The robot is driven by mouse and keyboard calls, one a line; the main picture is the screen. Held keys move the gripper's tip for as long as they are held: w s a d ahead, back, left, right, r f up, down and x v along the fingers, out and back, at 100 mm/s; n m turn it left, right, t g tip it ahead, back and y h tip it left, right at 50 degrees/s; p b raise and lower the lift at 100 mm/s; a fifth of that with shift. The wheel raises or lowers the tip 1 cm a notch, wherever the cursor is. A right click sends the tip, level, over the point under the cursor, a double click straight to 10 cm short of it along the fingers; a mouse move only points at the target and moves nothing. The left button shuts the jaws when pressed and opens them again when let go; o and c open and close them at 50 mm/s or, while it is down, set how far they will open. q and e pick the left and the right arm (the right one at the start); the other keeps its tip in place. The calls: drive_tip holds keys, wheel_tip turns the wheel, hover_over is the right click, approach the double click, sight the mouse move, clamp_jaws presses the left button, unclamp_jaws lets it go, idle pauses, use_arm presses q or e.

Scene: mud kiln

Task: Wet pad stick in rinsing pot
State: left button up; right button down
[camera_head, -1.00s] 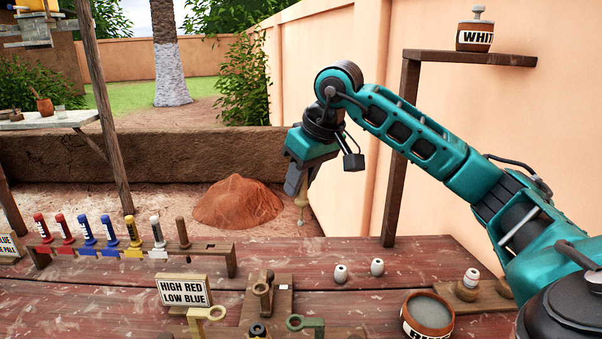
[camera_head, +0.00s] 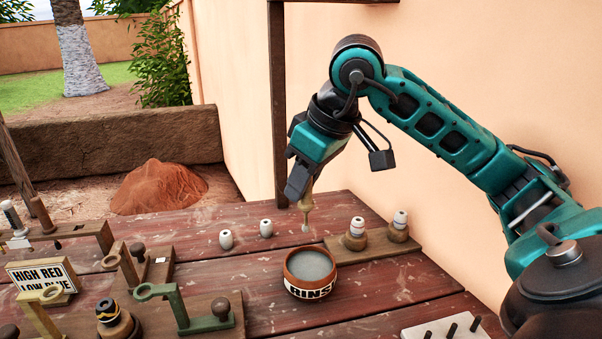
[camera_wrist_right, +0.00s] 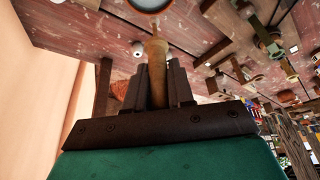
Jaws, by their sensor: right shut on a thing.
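The pad stick (camera_head: 307,207) is a tan wooden stick with a pale tip, pointing down. My right gripper (camera_head: 299,190) is shut on its upper part and holds it above the table, behind the rinsing pot. In the right wrist view the stick (camera_wrist_right: 156,75) stands between the two dark fingers of the gripper (camera_wrist_right: 157,85). The rinsing pot (camera_head: 310,288) is a brown round pot with a white label and greyish liquid inside, on the table. Its rim shows at the top of the right wrist view (camera_wrist_right: 150,5). My left gripper is not in view.
Two small white beads (camera_head: 226,239) stand left of the stick. A wooden board (camera_head: 378,250) with two white-topped pegs is to the right. A green stand (camera_head: 184,310) and a sign (camera_head: 42,277) are at left. A pegged white block (camera_head: 445,328) lies at front right.

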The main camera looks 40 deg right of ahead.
sight(308, 226)
drive_tip(key=shift+s+d+f, duration=0.2)
drive_tip(key=shift+s, duration=0.15)
drive_tip(key=shift+f+b, duration=0.2)
drive_tip(key=shift+b, duration=0.15)
wheel_tip(308, 226, down, 5)
drive_tip(key=b, duration=0.4)
drive_tip(key=shift+b, duration=0.3)
drive_tip(key=shift+f+b, duration=1.6)
drive_tip(key=shift+f, duration=0.1)
idle(0.7)
